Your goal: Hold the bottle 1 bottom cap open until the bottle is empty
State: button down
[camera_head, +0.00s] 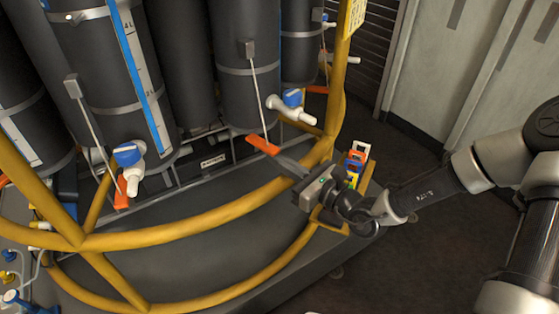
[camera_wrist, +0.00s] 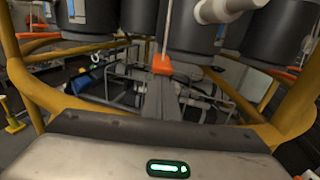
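Several dark grey bottles stand in a yellow frame; I cannot tell which is bottle 1. The bottle (camera_head: 243,92) nearest my gripper has a grey clip on its side, from which a thin cord runs down to an orange pull tab (camera_head: 263,145). My gripper (camera_head: 275,154) reaches in over the yellow rail, fingers together at this tab; it looks shut on it. In the wrist view, the orange tab (camera_wrist: 162,64) sits at the fingertips (camera_wrist: 160,78) and the cord runs up from it. The bottle's underside, bottom cap and liquid level are not visible.
Yellow rails (camera_head: 205,235) curve around the bottles and below my gripper. White spouts with blue caps (camera_head: 292,98) stick out nearby. Another bottle (camera_head: 110,80) carries a scale and blue strip. A holder with coloured items (camera_head: 355,165) is beside my wrist. Floor at right is clear.

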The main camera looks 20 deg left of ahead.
aim_at(276, 152)
jog(key=shift+r, duration=0.15)
jog(key=shift+w+a+r+p, duration=0.1)
jog(key=shift+a+r+p, duration=0.05)
jog(key=shift+r+p, duration=0.7)
jog(key=shift+w+a+r+p, duration=0.1)
jog(key=shift+a+r+p, duration=0.05)
jog(key=shift+r+p, duration=0.7)
jog(key=shift+s+f+b, duration=0.1)
jog(key=shift+f+b, duration=0.1)
jog(key=shift+b, duration=0.1)
dwell(1.3)
jog(key=shift+s+f+b, duration=0.1)
jog(key=shift+f+b, duration=0.65)
jog(key=shift+f, duration=0.55)
jog(key=shift+s+f, duration=0.1)
jog(key=shift+d, duration=0.1)
